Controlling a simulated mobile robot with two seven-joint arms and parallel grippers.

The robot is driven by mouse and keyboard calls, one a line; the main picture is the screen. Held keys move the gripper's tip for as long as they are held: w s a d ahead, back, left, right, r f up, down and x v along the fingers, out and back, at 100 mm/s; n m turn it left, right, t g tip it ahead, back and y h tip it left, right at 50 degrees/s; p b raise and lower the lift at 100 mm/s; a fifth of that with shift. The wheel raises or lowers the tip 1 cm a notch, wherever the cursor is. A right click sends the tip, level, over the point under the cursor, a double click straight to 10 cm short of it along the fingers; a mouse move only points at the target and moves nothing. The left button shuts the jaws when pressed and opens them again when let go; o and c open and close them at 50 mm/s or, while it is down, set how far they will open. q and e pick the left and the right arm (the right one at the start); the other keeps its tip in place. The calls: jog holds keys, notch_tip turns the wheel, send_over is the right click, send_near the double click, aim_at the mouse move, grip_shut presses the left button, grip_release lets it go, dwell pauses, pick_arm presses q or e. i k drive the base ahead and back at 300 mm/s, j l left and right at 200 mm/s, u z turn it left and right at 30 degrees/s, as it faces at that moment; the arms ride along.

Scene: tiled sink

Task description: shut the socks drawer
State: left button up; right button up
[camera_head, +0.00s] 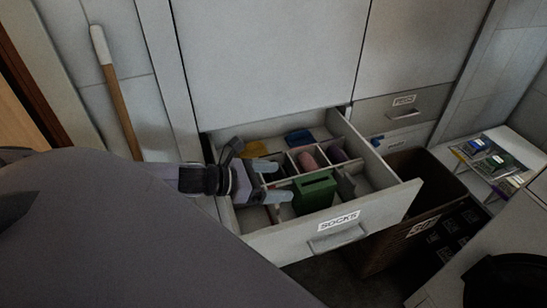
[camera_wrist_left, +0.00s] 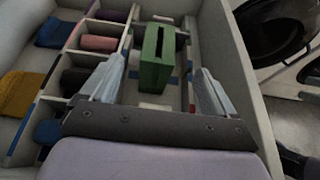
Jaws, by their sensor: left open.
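The socks drawer (camera_head: 385,212) is pulled far out of the white cabinet, with a "SOCKS" label (camera_head: 338,221) and a grey bar handle (camera_head: 337,239) on its front. Inside are dividers, rolled socks and a green slotted box (camera_head: 315,193). My left gripper (camera_head: 276,182) is over the inside of the drawer, open, with its fingers pointing toward the green box. In the left wrist view the green box (camera_wrist_left: 157,60) shows between the two spread fingers; I cannot tell whether they touch it. The wrist view also shows the drawer's side wall (camera_wrist_left: 247,90). My right gripper is not in view.
A brown bin (camera_head: 395,240) stands just right of the drawer. Closed smaller drawers (camera_head: 404,112) are behind it. A tray of packets (camera_head: 487,155) lies at the far right. A wooden-handled pole (camera_head: 118,100) leans at the left.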

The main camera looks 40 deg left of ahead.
aim_at(384, 199)
jog(key=k+j, duration=0.75)
jog(key=k, duration=0.1)
